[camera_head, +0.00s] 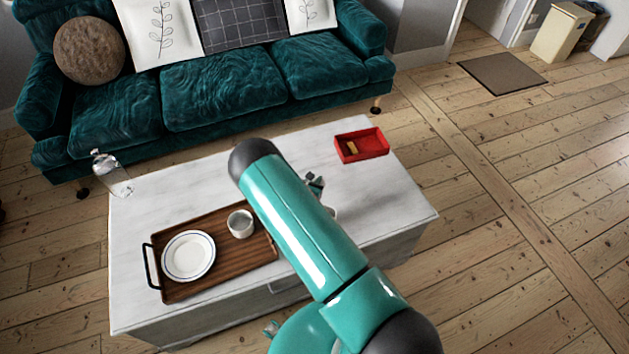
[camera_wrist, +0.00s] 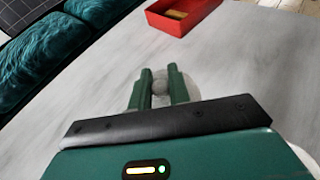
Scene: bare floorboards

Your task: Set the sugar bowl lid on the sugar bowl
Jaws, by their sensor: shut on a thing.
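The sugar bowl lid (camera_wrist: 190,83) is a pale disc with a grey round knob in the wrist view. My gripper (camera_wrist: 161,84) is shut on the knob, one green finger on each side. The fingers and palm hide much of the disc, and I cannot tell whether it touches the table. In the head view my gripper (camera_head: 316,185) is mostly hidden behind my teal arm; a small pale edge shows beside the arm, too hidden to identify. A small pale open vessel, seemingly the sugar bowl (camera_head: 240,224), stands on the brown wooden tray (camera_head: 222,274), left of my arm.
A white plate (camera_head: 188,256) lies on the tray, left of the bowl. A red box (camera_head: 362,146) with a yellowish thing inside stands at the table's back right. A clear bottle (camera_head: 113,175) is at the back left. The white table (camera_head: 180,192) is bare behind the tray. A teal sofa (camera_head: 225,88) stands behind.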

